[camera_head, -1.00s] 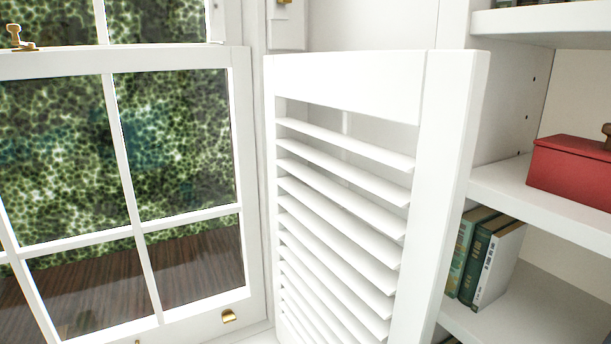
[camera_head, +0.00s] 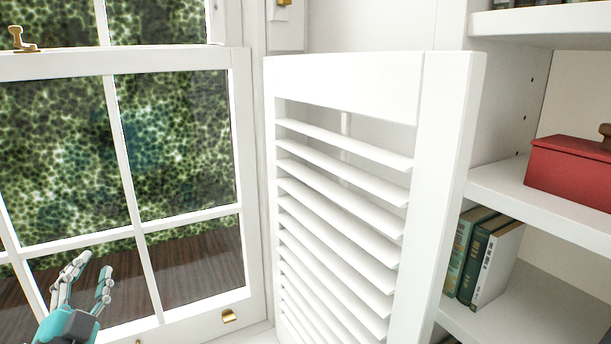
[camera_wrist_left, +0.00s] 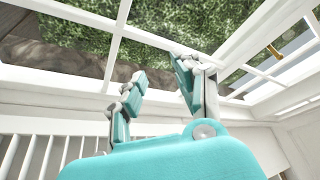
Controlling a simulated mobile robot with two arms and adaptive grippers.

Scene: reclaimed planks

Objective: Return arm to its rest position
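My left gripper (camera_head: 84,281) shows at the lower left of the head view, in front of the lower window sash. It is teal and grey, with its fingers pointing up and spread apart. In the left wrist view my left gripper (camera_wrist_left: 158,85) has its fingers apart, with the window behind them and nothing between them. It looks clear of the window in the head view, though the exact gap is hard to tell. My right gripper is in neither view.
A white sash window (camera_head: 137,232) with a brass lift (camera_head: 229,316) stands at the left. An open white louvred shutter (camera_head: 447,150) stands in the middle. White shelves (camera_head: 540,212) at the right hold a red box (camera_head: 570,172) and several books (camera_head: 478,258).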

